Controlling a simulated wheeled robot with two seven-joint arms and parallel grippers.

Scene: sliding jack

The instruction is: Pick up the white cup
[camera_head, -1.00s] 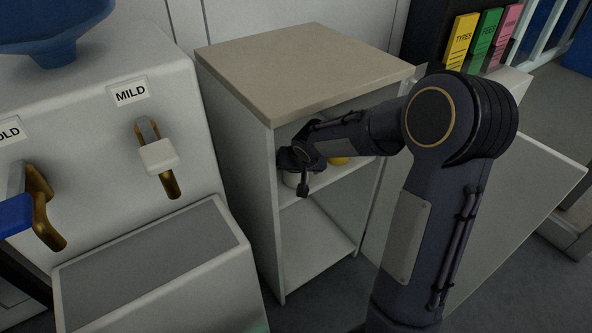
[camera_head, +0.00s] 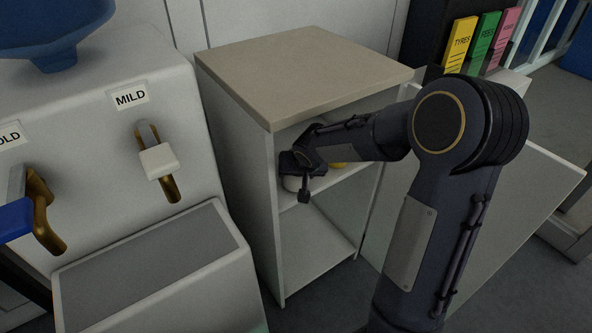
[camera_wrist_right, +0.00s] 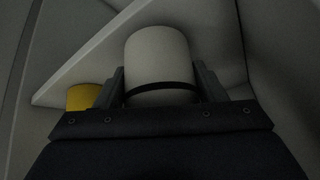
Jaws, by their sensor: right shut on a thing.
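The white cup (camera_wrist_right: 158,60) is between the two fingers of my right gripper (camera_wrist_right: 160,88) in the right wrist view, and the gripper is shut on it. In the head view a small part of the cup (camera_head: 291,184) shows below my right gripper (camera_head: 299,168), inside the open cabinet by its left wall. The rest of the cup is hidden by the gripper there. I cannot tell whether the cup touches the shelf. My left gripper is not in view.
A yellow cup-like object (camera_wrist_right: 83,96) stands on the same shelf, partly hidden by my arm in the head view. The cabinet (camera_head: 300,68) has a top close above my arm and an open door (camera_head: 530,190) at right. A dispenser (camera_head: 105,100) with taps stands at left.

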